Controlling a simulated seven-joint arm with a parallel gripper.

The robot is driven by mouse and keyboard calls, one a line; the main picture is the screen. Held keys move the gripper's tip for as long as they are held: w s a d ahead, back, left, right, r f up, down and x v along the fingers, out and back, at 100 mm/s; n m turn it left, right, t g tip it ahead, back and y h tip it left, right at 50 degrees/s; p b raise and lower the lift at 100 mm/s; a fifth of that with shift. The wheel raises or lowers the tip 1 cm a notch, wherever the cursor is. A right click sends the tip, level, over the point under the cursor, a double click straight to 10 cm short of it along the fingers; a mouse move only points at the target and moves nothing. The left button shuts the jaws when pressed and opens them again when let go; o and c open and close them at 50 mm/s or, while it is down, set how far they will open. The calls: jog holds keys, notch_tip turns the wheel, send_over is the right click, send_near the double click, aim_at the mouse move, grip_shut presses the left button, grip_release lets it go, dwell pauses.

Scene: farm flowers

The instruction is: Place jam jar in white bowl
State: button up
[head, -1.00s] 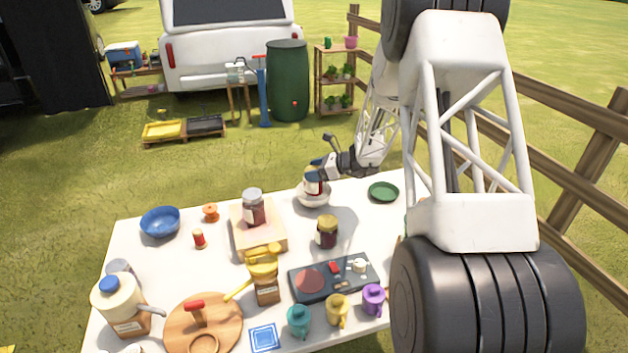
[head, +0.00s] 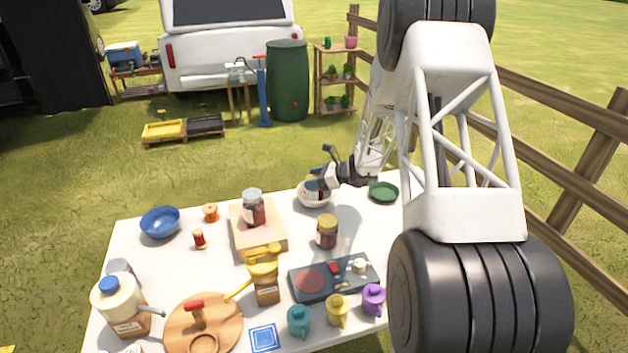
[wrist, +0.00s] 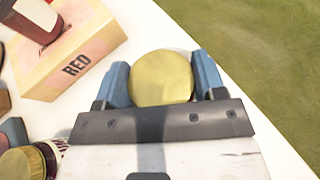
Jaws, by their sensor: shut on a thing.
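My gripper (head: 318,180) is at the back of the white table, over the white bowl (head: 312,201). In the wrist view my gripper (wrist: 163,84) has its two blue fingers shut on a jar with a round gold lid (wrist: 161,78), seen from above. In the head view the held jar is mostly hidden by the fingers and sits low within the bowl's rim; whether it touches the bottom cannot be told. The bowl is hidden in the wrist view. Another gold-lidded jam jar (head: 327,232) stands upright in front of the bowl.
A box marked RED (wrist: 72,48) stands left of the bowl with a jar (head: 253,208) on top. A green dish (head: 383,191) is close on the right, a blue bowl (head: 160,222) far left. The stove (head: 333,280), mugs and a cutting board (head: 225,315) fill the front.

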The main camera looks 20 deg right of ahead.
jog(key=shift+f, duration=0.1)
jog(key=o, duration=1.2)
jog(key=v, duration=1.2)
jog(key=shift+r, duration=0.25)
